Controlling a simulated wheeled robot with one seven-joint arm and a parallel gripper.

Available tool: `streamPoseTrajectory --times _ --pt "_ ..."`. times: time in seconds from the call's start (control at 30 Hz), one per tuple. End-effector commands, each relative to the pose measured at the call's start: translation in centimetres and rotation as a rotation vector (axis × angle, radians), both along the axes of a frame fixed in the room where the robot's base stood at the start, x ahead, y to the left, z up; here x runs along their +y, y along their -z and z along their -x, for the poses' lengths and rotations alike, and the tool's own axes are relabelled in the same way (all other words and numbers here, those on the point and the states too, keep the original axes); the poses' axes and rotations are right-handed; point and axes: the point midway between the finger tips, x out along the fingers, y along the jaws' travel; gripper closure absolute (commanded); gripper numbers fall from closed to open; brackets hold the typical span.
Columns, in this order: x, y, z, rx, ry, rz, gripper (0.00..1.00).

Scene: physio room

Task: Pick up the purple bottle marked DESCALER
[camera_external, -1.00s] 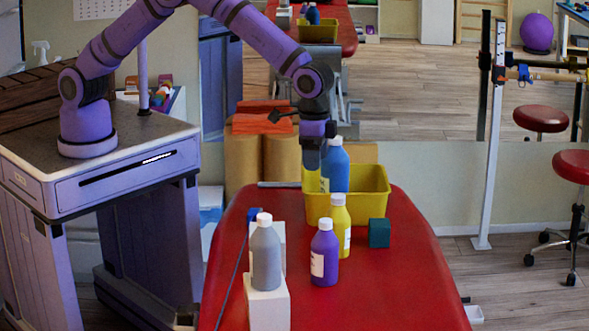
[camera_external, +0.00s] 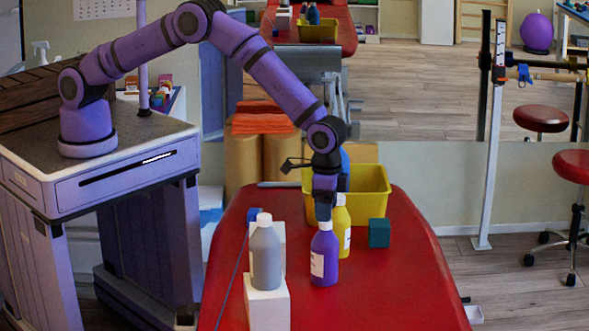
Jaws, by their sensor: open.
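The purple bottle (camera_external: 325,262) stands upright on the red table, with a white cap and a white label turned to the left; its print is too small to read. My gripper (camera_external: 324,212) points down right above the purple bottle, at about the height of its cap. Its fingers are small and dark here, and I cannot tell whether they are around the cap or just above or behind it. The gripper is open and holds nothing that I can see. My wrist hides most of the blue bottle (camera_external: 345,162) behind it.
A yellow bottle (camera_external: 342,228) stands close behind the purple one, to the right. A grey bottle (camera_external: 265,258) stands on a white block (camera_external: 267,302) to the left. A yellow bin (camera_external: 372,189) and a green cube (camera_external: 379,233) are behind. The red table (camera_external: 390,290) is clear at front right.

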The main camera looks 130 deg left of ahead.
Motion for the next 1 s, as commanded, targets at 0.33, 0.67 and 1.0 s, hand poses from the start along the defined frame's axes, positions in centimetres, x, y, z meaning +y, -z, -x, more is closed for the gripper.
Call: streamPoseTrajectory --times 0.33,0.67,1.0 --pt "-0.3 4.3 -0.2 0.001 0.001 0.001 0.34" --pt "-0.3 4.3 -0.2 0.000 0.000 0.000 0.61" --pt "-0.3 4.2 -0.2 -0.001 0.000 0.000 1.00"
